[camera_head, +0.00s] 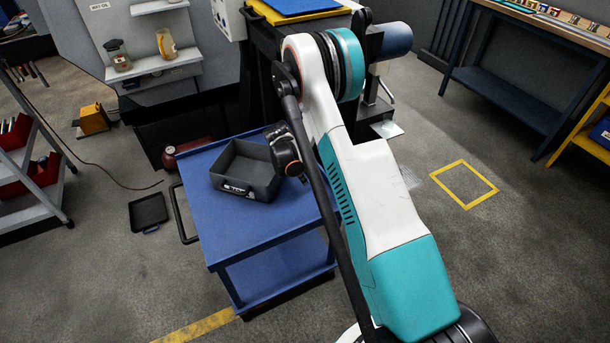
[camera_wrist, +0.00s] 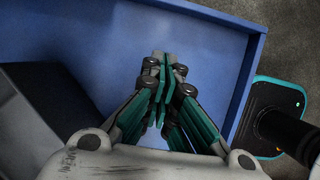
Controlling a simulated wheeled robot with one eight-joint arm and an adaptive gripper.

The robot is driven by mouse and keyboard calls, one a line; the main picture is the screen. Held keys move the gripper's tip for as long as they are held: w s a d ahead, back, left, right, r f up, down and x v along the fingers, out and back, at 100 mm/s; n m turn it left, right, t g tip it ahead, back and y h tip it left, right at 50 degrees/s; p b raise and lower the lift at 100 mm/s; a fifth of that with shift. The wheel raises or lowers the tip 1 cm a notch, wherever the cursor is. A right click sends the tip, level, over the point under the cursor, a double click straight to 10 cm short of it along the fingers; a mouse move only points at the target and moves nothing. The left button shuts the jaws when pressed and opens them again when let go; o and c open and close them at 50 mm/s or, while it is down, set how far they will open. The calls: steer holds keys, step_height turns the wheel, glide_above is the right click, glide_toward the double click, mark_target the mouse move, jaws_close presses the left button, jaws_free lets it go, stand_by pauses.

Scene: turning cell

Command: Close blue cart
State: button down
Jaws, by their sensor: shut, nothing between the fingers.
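The blue cart (camera_head: 250,228) stands in the middle of the head view, with a flat top and a lower shelf (camera_head: 272,277). My arm hides its right side. In the wrist view, the cart's blue surface (camera_wrist: 205,50) and raised rim (camera_wrist: 238,95) lie below my gripper (camera_wrist: 162,68). The fingers are together and empty, over the blue surface. I cannot tell whether they touch it. In the head view, my gripper is not clearly visible among the arm links. No drawer or door on the cart can be made out.
A dark grey bin (camera_head: 248,178) sits on the cart top; its dark side (camera_wrist: 45,115) fills the wrist view's left. A black tray (camera_head: 148,212) lies on the floor to the left. A grey shelf rack (camera_head: 30,190) stands farther left. Floor in front of the cart is clear.

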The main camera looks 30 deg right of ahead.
mark_target(323, 185)
steer(key=b+x, duration=0.1)
steer(key=x, duration=0.4)
steer(key=shift+f+b, duration=0.3)
steer(key=shift+b, duration=0.1)
steer(key=d+b, duration=0.1)
steer(key=d, duration=0.2)
steer(key=shift+d+r, duration=0.15)
steer(key=shift+r, duration=0.05)
steer(key=shift+d+r, duration=0.1)
steer(key=shift+d, duration=0.2)
steer(key=shift+d, duration=0.1)
